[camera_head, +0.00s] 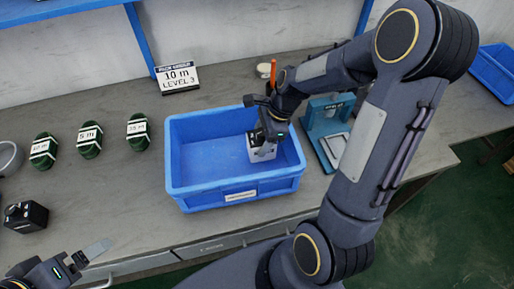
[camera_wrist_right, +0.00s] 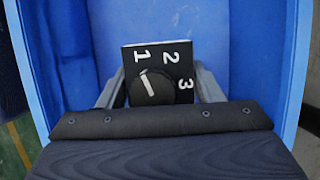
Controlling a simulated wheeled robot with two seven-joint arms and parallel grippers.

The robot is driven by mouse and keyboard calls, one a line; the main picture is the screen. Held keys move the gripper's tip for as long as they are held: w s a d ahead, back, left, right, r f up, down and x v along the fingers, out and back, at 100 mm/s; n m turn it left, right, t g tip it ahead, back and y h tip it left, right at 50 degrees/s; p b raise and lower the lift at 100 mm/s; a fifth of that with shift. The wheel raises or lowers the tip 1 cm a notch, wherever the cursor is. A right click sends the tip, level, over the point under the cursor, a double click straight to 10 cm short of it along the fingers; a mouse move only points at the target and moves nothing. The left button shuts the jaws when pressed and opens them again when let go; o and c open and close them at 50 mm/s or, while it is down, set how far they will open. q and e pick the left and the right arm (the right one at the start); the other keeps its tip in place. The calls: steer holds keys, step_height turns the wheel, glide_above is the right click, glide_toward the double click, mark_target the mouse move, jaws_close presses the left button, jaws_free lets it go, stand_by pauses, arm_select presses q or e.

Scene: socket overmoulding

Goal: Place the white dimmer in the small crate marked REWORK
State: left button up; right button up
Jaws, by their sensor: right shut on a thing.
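My right gripper (camera_head: 262,152) reaches down into the blue crate (camera_head: 225,198) on the bench. It is shut on a small dial block (camera_wrist_right: 157,72), held between grey fingers. In the right wrist view the block has a black face with a round knob and the numerals 1, 2 and 3. Pale surfaces show at the gripper in the head view, but I cannot separate block from fingers there. Whether the block touches the crate floor is unclear. The crate's front label is too small to read. My left gripper (camera_head: 88,255) is at the lower left, away from the crate; its opening is unclear.
Several green coils (camera_head: 89,141) and a black device (camera_head: 25,216) stand left of the crate. A teal press (camera_head: 325,127) stands close on the right. Another blue crate (camera_head: 497,70) is at far right.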

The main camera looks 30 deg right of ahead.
steer(key=shift+f, duration=2)
steer(key=shift+f, duration=0.1)
steer(key=o, duration=1)
steer(key=v, duration=1.2)
steer(key=shift+s+a+r+n+t+h+p, duration=0.1)
steer(key=shift+s+a+r+n+t, duration=0.95)
steer(key=shift+s+n, duration=1.9)
steer(key=shift+s+a+r+n+t+h+p, duration=0.1)
steer(key=shift+s+a+r+n+t, duration=0.3)
steer(key=shift+s+a+r+n, duration=1.65)
steer(key=shift+s+a+r+n+t+h+p, duration=0.2)
steer(key=shift+s+a+n+t, duration=0.55)
steer(key=shift+s+a+n, duration=2.8)
